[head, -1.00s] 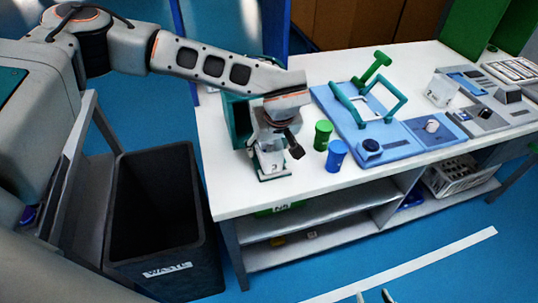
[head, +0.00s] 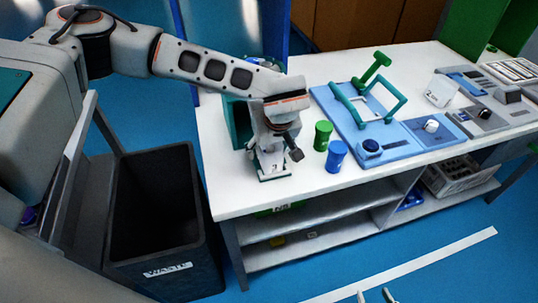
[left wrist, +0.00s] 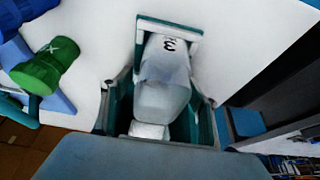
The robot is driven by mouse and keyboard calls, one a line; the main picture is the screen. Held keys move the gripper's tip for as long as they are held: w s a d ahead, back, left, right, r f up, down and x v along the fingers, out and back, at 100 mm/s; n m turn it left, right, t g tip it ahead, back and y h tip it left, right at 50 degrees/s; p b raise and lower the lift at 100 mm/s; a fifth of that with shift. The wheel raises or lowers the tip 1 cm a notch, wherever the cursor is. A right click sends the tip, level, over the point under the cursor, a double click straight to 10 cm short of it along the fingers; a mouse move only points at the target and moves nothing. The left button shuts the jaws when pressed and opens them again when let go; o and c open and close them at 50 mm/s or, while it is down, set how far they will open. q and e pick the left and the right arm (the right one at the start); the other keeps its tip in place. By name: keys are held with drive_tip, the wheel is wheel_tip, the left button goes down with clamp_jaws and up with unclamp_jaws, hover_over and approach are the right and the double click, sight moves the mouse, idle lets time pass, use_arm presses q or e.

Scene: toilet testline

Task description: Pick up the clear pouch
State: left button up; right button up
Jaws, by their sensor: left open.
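The clear pouch (left wrist: 165,80) is a pale, see-through bag with a dark "3" mark. In the left wrist view it lies in a teal holder (left wrist: 170,22), whose frame shows around it. In the head view the pouch (head: 270,160) is partly hidden by my left gripper (head: 276,150). My left gripper is open, at the pouch near the front left of the white table. One dark finger shows on its right side in the head view. Contact with the pouch cannot be told. Two small tips at the bottom edge of the head view look like my right gripper (head: 374,297).
A green cup (head: 322,136) and a blue cup (head: 336,156) stand just right of my left gripper. A blue board with a teal handle (head: 368,108) is further right. A black waste bin (head: 155,225) stands left of the white table (head: 240,203).

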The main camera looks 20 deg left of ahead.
use_arm(q)
drive_tip(key=c, duration=1.3)
drive_tip(key=shift+o, duration=0.2)
drive_tip(key=shift+r, duration=0.1)
